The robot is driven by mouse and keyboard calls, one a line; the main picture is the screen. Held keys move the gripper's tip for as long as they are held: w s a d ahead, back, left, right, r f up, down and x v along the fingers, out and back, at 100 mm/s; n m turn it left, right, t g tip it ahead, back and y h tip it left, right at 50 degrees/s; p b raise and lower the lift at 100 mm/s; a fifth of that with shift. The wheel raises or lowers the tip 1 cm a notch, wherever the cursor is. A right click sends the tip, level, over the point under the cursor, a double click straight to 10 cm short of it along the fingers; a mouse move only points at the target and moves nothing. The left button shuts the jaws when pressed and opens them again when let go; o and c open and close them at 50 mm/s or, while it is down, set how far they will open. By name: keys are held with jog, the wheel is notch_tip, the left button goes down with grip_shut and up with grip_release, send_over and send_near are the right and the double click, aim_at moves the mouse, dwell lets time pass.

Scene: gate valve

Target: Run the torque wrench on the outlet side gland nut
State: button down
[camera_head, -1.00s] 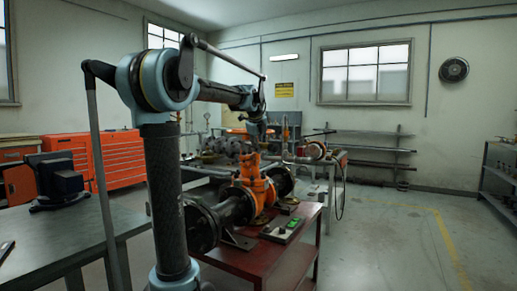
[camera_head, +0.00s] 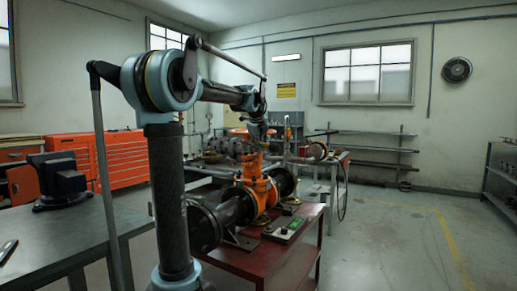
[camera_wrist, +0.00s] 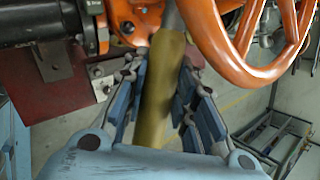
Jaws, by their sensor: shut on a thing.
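The orange gate valve (camera_head: 262,192) stands in a black pipe run on a red bench. Its orange handwheel (camera_wrist: 235,50) fills the upper right of the wrist view. My gripper (camera_wrist: 163,85) has its blue-padded fingers around an olive-yellow cylindrical handle (camera_wrist: 162,75), which I take to be the torque wrench's. A grey shaft runs up from the handle, past the left side of the wheel. The wrench's head and the outlet side gland nut cannot be made out. In the head view my gripper (camera_head: 258,132) is above the valve, small and partly blended with the background.
A dark vise (camera_head: 58,180) sits on the left table. Another bench with pipework stands behind the valve. The floor at the right is clear.

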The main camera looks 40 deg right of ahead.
jog(key=shift+f, duration=1.5)
dwell(1.9)
jog(key=shift+r, duration=0.45)
dwell(0.8)
jog(key=shift+r, duration=1)
jog(key=shift+s, duration=0.15)
